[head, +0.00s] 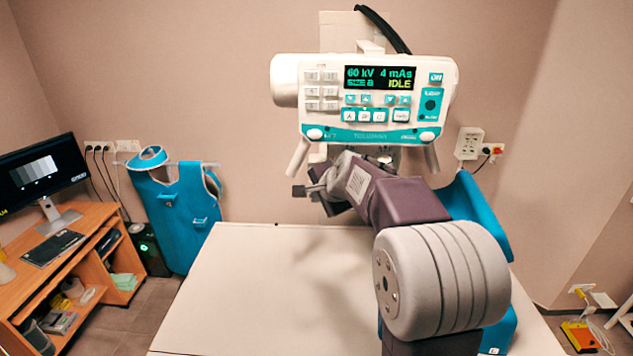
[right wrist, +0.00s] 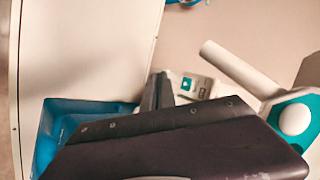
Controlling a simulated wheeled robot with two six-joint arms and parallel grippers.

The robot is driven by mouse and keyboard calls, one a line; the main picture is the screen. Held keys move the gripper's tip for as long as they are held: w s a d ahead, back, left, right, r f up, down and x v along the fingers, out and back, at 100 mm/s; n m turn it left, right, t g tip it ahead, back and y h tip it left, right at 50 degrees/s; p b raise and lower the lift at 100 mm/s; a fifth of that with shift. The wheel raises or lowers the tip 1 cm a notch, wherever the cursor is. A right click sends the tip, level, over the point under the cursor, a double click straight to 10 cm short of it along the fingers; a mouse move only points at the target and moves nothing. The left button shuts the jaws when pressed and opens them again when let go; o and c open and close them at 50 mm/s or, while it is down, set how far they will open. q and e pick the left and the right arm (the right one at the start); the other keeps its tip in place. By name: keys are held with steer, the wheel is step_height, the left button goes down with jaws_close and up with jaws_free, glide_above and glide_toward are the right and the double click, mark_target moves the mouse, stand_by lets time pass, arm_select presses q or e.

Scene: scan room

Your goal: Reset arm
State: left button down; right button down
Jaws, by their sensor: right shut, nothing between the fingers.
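My right arm reaches forward over the table (head: 250,275) in the head view. Its gripper (head: 299,190) is just below the white and teal X-ray control head (head: 365,97), near that head's left handle (head: 298,157). The gripper is shut and empty. In the right wrist view its dark fingers (right wrist: 157,90) are together, with a white handle (right wrist: 235,68) of the head to their right. I cannot tell whether the gripper touches anything. The panel reads 60 kV, 4 mAs and IDLE. My left gripper is not in view.
A blue container (head: 475,215) stands at the table's right, partly behind my right arm; it also shows in the right wrist view (right wrist: 62,118). A blue apron (head: 180,220) hangs on the back wall. A desk (head: 95,215) with a monitor (head: 38,172) is at left.

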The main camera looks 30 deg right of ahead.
stand_by(0.5)
steer(key=s+a+f+n+g+y+b, duration=0.1)
steer(key=s+a+f+n+b, duration=0.1)
steer(key=a+f+b, duration=0.6)
steer(key=s+a+f+n+g+y+b, duration=0.1)
steer(key=s+a+f+n+g+b, duration=0.2)
steer(key=f, duration=1)
steer(key=s+a+f+n+g+b, duration=0.2)
steer(key=s+f+n, duration=0.4)
steer(key=s+f, duration=0.2)
steer(key=s+a+f+n+g+b, duration=0.1)
steer(key=s+f+n+g+b, duration=0.1)
steer(key=s+f+n, duration=0.4)
steer(key=s+f, duration=0.3)
steer(key=s, duration=0.1)
steer(key=shift+s+a+f, duration=0.25)
steer(key=shift+s+a, duration=0.05)
steer(key=shift+a, duration=0.05)
stand_by(0.3)
